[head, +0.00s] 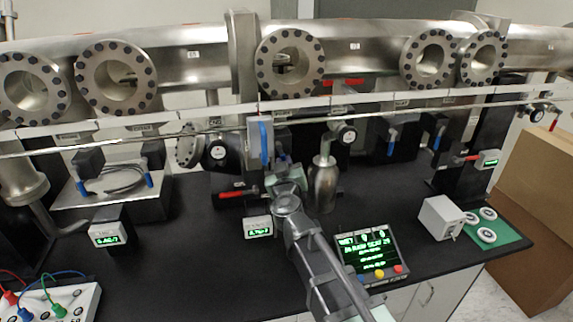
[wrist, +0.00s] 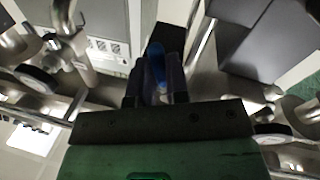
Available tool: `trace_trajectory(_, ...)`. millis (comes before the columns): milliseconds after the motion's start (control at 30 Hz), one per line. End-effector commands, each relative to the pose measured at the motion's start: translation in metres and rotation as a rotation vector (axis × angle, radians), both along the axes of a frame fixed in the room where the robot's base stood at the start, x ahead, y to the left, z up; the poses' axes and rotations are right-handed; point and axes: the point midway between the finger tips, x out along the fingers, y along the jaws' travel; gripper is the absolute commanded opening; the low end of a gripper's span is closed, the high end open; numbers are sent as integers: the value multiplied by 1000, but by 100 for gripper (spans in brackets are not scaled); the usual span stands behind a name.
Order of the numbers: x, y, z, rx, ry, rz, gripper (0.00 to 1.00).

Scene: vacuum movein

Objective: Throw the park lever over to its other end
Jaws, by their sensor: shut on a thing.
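A blue lever (head: 264,143) stands upright on a pale plate below the large steel pipe, near the middle of the head view. My gripper (head: 272,170) reaches up to it from below. In the wrist view the blue lever (wrist: 157,62) shows between the two dark fingers of my gripper (wrist: 158,90), which is shut on it. The fingers hide its lower part in that view. I cannot read a label that names it as the park lever.
A red-handled valve (head: 237,193) sits left of my gripper and a steel bottle (head: 323,185) stands close on its right. Other blue levers (head: 392,140) hang along the rail. A display box (head: 371,256) stands at the front. The bench's front left centre is clear.

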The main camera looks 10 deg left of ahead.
Motion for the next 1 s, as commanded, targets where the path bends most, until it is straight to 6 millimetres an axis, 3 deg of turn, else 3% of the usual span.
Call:
trace_trajectory(367,0,1,0,3,1,1,0)
trace_trajectory(400,0,1,0,3,1,1,20)
trace_trajectory(533,0,1,0,3,1,1,40)
trace_trajectory(1000,0,1,0,0,0,1,41)
